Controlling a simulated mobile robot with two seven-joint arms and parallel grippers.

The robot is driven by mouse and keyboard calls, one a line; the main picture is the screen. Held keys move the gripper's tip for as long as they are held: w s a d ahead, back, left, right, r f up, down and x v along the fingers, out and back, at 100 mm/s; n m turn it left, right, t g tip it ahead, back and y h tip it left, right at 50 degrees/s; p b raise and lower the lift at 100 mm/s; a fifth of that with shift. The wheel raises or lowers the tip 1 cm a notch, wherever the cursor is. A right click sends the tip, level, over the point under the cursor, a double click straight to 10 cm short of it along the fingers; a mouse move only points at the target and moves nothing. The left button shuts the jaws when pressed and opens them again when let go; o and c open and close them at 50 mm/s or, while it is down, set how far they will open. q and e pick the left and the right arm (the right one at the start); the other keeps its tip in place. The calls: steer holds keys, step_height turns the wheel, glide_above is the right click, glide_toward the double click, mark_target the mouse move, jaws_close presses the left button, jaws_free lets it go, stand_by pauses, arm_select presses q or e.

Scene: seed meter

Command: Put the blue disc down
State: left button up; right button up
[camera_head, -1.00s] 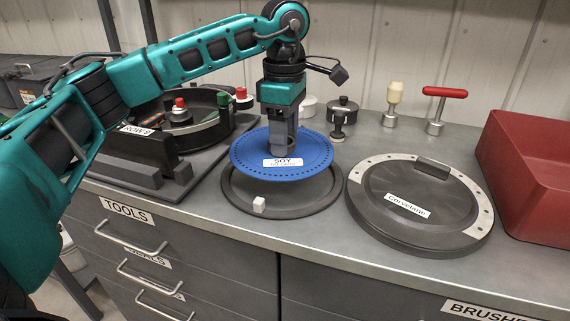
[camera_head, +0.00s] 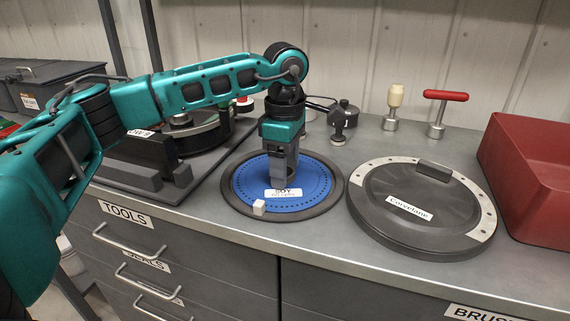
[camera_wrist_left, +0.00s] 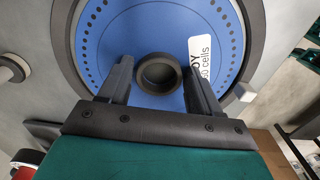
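The blue disc (camera_head: 258,190), with a white SOY label, lies flat inside a dark ring (camera_head: 231,195) on the counter. My left gripper (camera_head: 282,177) points down over the disc's middle. The disc (camera_wrist_left: 105,45) appears level within the dark ring there. A small white cube (camera_head: 259,207) is at the front edge of the ring. My right gripper is in neither view.
A round dark lid labelled Corvelane (camera_head: 425,225) lies right of the disc. Beyond it is a red bin (camera_head: 535,180). A red T-handle tool (camera_head: 440,112) and a pale-knobbed tool (camera_head: 393,108) stand behind. A dark round housing (camera_head: 200,135) is at left.

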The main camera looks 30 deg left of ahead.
arm_select(q)
steer(key=shift+o, duration=0.9)
step_height(320, 180, up, 12)
steer(key=p, duration=0.2)
steer(key=shift+r, duration=0.2)
steer(key=shift+f, duration=0.1)
